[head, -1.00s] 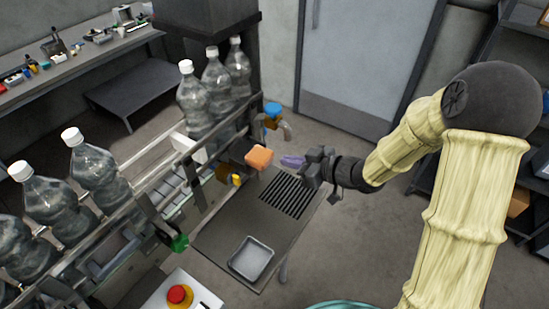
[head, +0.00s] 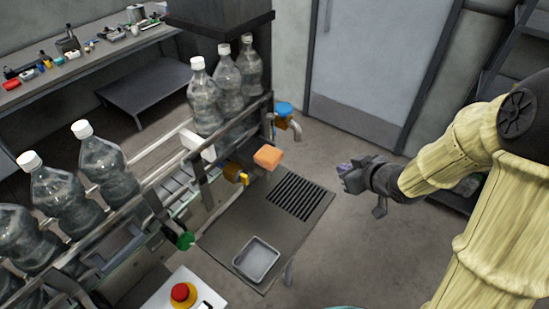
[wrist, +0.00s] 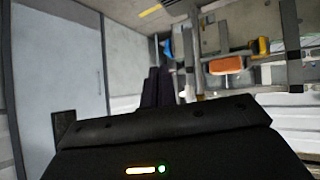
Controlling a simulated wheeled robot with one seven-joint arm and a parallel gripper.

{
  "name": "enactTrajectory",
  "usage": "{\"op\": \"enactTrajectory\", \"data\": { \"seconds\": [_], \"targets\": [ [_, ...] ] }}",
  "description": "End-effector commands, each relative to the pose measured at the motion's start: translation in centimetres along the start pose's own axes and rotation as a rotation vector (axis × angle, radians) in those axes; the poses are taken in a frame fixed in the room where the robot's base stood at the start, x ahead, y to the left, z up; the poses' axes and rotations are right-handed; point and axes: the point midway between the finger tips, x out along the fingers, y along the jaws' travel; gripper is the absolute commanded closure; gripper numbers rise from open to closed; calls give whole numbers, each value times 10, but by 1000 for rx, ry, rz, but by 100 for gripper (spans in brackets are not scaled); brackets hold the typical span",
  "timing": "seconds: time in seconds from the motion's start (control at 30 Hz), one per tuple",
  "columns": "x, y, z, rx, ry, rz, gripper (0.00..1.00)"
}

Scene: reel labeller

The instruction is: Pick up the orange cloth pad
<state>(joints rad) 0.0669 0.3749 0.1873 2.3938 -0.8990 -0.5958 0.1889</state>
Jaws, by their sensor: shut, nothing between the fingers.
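The orange cloth pad (head: 268,157) sits beside the conveyor frame, near the far end of the dark work surface (head: 225,238). It also shows in the wrist view (wrist: 226,66), right of my fingers. My gripper (head: 346,170) is right of the pad in the head view, clearly apart from it. In the wrist view its fingers (wrist: 158,75) are together with nothing between them. What the pad rests on is not clear.
A blue-topped tap (head: 285,110) stands behind the pad, and a yellow part (head: 236,173) is left of it. The slotted grille (head: 300,197) and a grey tray (head: 257,260) are nearer. Bottles (head: 110,172) line the conveyor. Open floor lies right of the work surface.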

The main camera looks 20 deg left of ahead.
Motion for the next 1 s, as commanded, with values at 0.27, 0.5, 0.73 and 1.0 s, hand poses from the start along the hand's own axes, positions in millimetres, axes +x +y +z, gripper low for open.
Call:
{"op": "enactTrajectory", "data": {
  "seconds": [0.27, 0.5, 0.73, 1.0],
  "targets": [
    [-87, 38, 75, 326, -391, 346, 100],
    [-152, -2, 121, 674, -630, 400, 100],
    [-166, -21, 129, 774, -685, 380, 100],
    [-165, -20, 128, 772, -683, 381, 78]
  ]
}}
